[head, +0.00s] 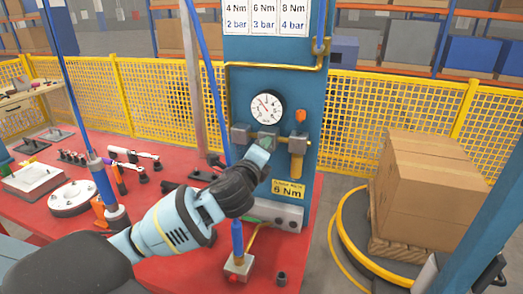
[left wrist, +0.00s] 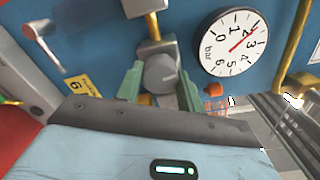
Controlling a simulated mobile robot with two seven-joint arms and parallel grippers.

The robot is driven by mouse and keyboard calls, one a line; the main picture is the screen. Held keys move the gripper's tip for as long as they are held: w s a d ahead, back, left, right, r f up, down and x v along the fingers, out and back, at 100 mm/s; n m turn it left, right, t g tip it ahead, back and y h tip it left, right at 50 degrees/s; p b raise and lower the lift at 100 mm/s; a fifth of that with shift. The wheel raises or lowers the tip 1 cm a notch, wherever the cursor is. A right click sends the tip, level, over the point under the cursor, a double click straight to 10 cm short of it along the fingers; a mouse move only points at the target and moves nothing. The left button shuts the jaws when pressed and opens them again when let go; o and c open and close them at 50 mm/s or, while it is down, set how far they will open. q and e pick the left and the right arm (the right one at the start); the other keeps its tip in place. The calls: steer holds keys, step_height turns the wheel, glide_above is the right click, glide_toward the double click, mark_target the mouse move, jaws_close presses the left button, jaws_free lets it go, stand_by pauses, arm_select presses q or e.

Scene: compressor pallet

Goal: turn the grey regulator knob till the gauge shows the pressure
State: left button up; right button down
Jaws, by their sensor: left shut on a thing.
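The grey regulator knob (left wrist: 160,74) sits on the regulator on the blue panel. My left gripper (left wrist: 159,88) is shut on it, one green finger on each side in the left wrist view. In the head view my left gripper (head: 264,146) reaches up to the regulator and hides most of the knob. The round white pressure gauge (head: 266,108) is just above it. In the left wrist view the gauge (left wrist: 231,42) appears turned, and its red needle points close to 2 bar. My right gripper is not in view.
A yellow label (head: 288,190) reads 6 Nm; the cards (head: 264,17) above pair 6 Nm with 3 bar. An orange-topped part (head: 300,116) is right of the gauge. Tools lie on the red table (head: 60,215). Boxes (head: 425,185) stand on a pallet at right.

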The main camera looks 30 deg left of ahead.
arm_select(q)
steer(key=shift+m, duration=0.6)
steer(key=o, duration=1)
steer(key=shift+v, duration=3.95)
